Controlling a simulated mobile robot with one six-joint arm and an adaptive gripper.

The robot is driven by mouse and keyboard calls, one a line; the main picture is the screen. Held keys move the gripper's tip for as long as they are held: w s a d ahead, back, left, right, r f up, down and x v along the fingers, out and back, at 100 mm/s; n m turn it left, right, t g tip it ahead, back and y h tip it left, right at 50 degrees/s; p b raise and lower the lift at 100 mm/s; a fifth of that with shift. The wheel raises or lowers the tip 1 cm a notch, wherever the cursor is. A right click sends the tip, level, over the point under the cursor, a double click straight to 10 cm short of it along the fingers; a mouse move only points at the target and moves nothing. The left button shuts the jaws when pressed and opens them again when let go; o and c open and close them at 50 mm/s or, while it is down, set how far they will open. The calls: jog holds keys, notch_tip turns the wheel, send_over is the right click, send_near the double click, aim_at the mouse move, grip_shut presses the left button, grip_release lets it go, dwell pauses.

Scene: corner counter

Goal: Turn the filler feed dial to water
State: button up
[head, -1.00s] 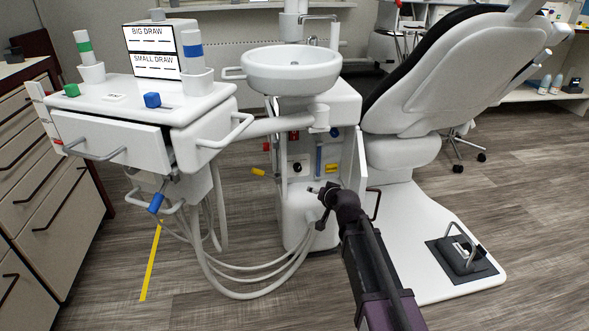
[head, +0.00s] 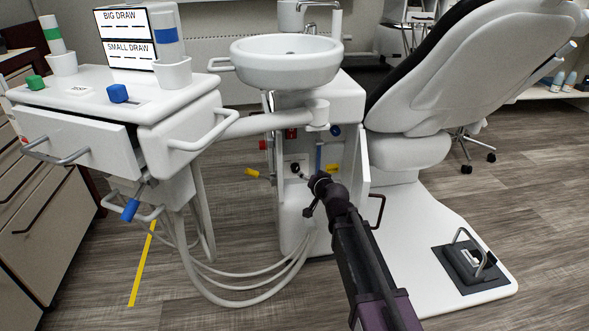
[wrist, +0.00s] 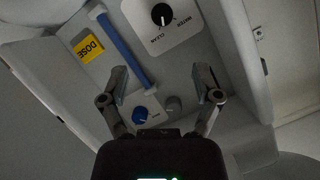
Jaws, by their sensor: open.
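The feed dial is a round black knob (wrist: 161,14) on a white plate (wrist: 183,40) at the top of the wrist view. The plate's lettering appears upside down; WATER reads at the right and a word like CLEAN below. A white mark on the knob points roughly down in the picture, nearer the lower word. In the head view the dial (head: 295,168) sits inside the open cabinet under the basin. My gripper (wrist: 163,80) is open and empty, its fingers spread below the dial in the wrist view and apart from it. In the head view my gripper (head: 306,178) is just right of the dial.
The open cabinet door (head: 363,170) stands right of my arm. Hoses (head: 235,285) hang at the left.

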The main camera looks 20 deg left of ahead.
aim_at(297, 169)
jog(key=shift+a, duration=0.15)
jog(key=b+x, duration=0.4)
jog(key=x, duration=0.9)
jog(key=shift+w+a+f+b, duration=0.15)
jog(key=shift+w+a+b, duration=0.05)
jog(key=shift+a+b, duration=0.15)
grip_shut()
